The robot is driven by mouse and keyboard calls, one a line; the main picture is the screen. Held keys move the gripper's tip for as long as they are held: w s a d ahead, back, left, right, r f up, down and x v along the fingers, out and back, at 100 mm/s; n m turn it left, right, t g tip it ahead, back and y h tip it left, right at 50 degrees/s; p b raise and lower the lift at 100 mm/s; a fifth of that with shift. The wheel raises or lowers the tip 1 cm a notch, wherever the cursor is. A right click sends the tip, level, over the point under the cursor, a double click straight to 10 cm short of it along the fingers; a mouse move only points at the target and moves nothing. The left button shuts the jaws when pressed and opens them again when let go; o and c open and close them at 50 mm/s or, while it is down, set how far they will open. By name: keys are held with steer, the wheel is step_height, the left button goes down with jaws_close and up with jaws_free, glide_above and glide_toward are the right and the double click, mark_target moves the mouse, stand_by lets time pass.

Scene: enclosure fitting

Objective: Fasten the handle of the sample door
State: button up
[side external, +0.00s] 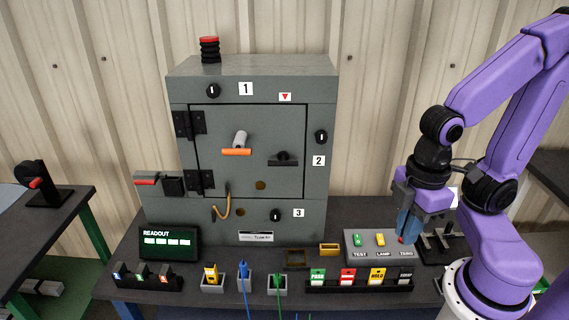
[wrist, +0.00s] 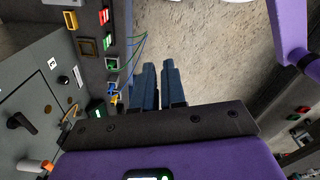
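The grey enclosure (side external: 250,80) has a front door (side external: 220,120) that sits flush in its frame, hinged at the left. A black handle (side external: 284,159) lies roughly level at the door's right; it also shows in the wrist view (wrist: 20,121). A grey peg with an orange bar (side external: 236,152) sticks out left of it; its orange end shows in the wrist view (wrist: 47,165). Which handle is the sample door's, I cannot tell. My gripper (side external: 408,238) hangs over the button panel, well right of the door. Its blue fingers (wrist: 158,85) point down with a narrow gap and nothing visible between them.
The button panel (side external: 352,246) with TEST, LAMP and ZERO is beneath my gripper. Dark knobs numbered 1, 2 and 3 surround the door. A readout (side external: 168,243), small bins and a labelled rack (side external: 360,287) line the bench front. The space before the door is clear.

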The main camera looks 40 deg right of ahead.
steer(key=w+r+m, duration=0.1)
steer(key=w+m, duration=0.1)
steer(key=w+a+m, duration=0.1)
steer(key=w, duration=0.2)
steer(key=w+a+r+m, duration=0.1)
steer(key=w+m, duration=0.1)
steer(key=w, duration=0.1)
steer(key=shift+w+r+m, duration=0.25)
steer(key=shift+r+m, duration=0.05)
jaws_close()
step_height(320, 180, up, 8)
steer(key=f+m+t, duration=0.1)
steer(key=m+t, duration=0.2)
steer(key=m, duration=1.3)
glide_above(299, 162)
steer(key=s, duration=0.5)
steer(key=shift+w+r, duration=0.25)
steer(key=x, duration=1.4)
steer(key=shift+d, duration=0.25)
steer(key=shift+s+f, duration=0.1)
